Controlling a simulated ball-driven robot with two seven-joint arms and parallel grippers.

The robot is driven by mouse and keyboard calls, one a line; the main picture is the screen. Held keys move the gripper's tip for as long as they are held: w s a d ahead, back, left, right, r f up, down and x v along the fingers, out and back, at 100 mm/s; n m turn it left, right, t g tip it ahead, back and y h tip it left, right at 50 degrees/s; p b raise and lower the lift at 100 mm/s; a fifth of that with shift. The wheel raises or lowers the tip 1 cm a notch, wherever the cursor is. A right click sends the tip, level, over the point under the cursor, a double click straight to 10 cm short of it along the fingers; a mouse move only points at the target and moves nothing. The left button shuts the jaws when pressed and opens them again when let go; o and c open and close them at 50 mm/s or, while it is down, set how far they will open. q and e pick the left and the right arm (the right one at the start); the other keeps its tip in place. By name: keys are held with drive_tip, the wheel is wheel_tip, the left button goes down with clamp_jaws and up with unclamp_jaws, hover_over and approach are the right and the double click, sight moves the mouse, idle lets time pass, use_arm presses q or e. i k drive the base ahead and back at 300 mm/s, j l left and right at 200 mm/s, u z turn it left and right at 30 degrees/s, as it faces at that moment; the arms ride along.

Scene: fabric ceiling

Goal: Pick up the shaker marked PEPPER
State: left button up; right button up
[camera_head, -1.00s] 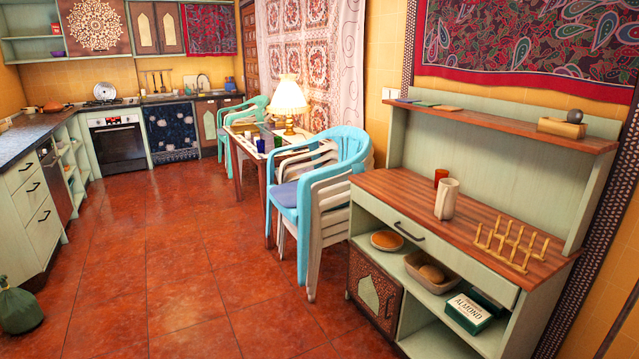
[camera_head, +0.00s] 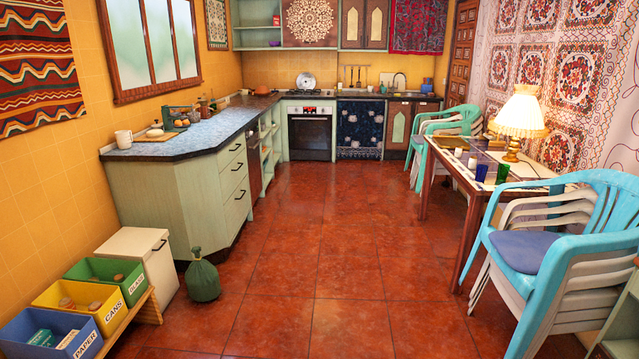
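I cannot make out a shaker marked PEPPER. Small items stand on the table (camera_head: 560,172) at the right, near the lit lamp (camera_head: 520,115); among them are a blue glass (camera_head: 481,172), a green glass (camera_head: 502,174) and a small pale item (camera_head: 458,152), too small to identify. More small items are on the left counter (camera_head: 190,140), including a white mug (camera_head: 123,139) and a lidded dish (camera_head: 155,130). No lettering is readable on any of these. Neither of my grippers is in view.
Red tiled floor (camera_head: 320,240) is clear down the middle. Stacked blue and white chairs (camera_head: 565,250) stand at the right, green chairs (camera_head: 450,125) beyond. The oven (camera_head: 310,132) is at the back.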

sight(458, 150)
drive_tip(key=i+u, duration=0.2)
drive_tip(key=i, duration=3.15)
drive_tip(key=i+z, duration=0.25)
drive_tip(key=i, duration=0.15)
drive_tip(key=i+j+z, duration=0.25)
drive_tip(key=i, duration=0.15)
drive_tip(key=i+j+z, duration=0.1)
drive_tip(key=i+z, duration=0.15)
drive_tip(key=i+j+z, duration=0.25)
drive_tip(key=z, duration=0.2)
drive_tip(key=i+j+z, duration=0.6)
drive_tip(key=j+z, duration=0.3)
drive_tip(key=i+j+z, duration=0.15)
drive_tip(key=j+z, duration=0.2)
drive_tip(key=z, duration=0.15)
drive_tip(key=j+z, duration=0.45)
drive_tip(key=j, duration=0.35)
drive_tip(key=k+j+z, duration=0.1)
drive_tip(key=j+z, duration=0.3)
drive_tip(key=j, duration=0.4)
